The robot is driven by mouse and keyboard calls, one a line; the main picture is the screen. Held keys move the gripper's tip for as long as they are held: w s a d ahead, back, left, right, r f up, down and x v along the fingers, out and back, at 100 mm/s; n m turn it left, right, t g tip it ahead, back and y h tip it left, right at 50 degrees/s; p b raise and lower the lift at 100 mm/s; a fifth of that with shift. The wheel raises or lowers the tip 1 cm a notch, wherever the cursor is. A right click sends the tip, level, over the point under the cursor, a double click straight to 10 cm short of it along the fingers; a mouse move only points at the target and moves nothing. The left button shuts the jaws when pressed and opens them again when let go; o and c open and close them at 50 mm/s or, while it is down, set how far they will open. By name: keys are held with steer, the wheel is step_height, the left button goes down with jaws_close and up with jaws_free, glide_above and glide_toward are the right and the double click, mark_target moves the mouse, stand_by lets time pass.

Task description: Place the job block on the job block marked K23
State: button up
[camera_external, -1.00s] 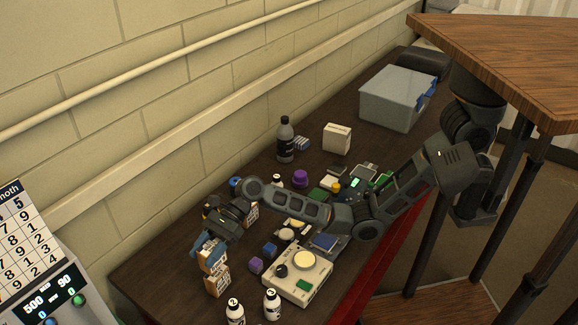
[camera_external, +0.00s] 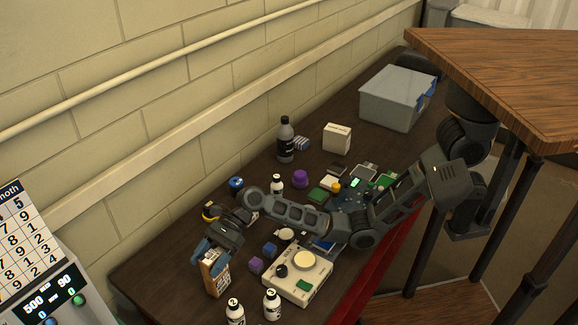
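My gripper (camera_external: 212,257) points down at the near left of the table, its blue fingertips on either side of the top of a tan job block (camera_external: 215,281) with a printed white label. Only one label face shows clearly under the fingers. The fingers hide the upper part, so I cannot tell where one block ends and another begins. The marking K23 is too small to read. Another white-labelled block (camera_external: 253,217) is partly hidden behind my arm.
Two white bottles (camera_external: 235,312) (camera_external: 272,304) stand at the near edge. A yellow-black roll (camera_external: 211,211) lies behind. Bare table lies to the left.

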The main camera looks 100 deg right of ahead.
steer(key=shift+o, duration=0.5)
steer(key=shift+r, duration=0.3)
steer(key=shift+s+d+r+p, duration=0.2)
steer(key=shift+s+d+p, duration=0.05)
steer(key=shift+p, duration=0.3)
steer(key=p+v, duration=0.3)
steer(key=v, duration=0.8)
steer(key=shift+f+p, duration=0.25)
steer(key=shift+p, duration=0.15)
steer(key=shift+s+d, duration=0.1)
steer(key=shift+s, duration=0.05)
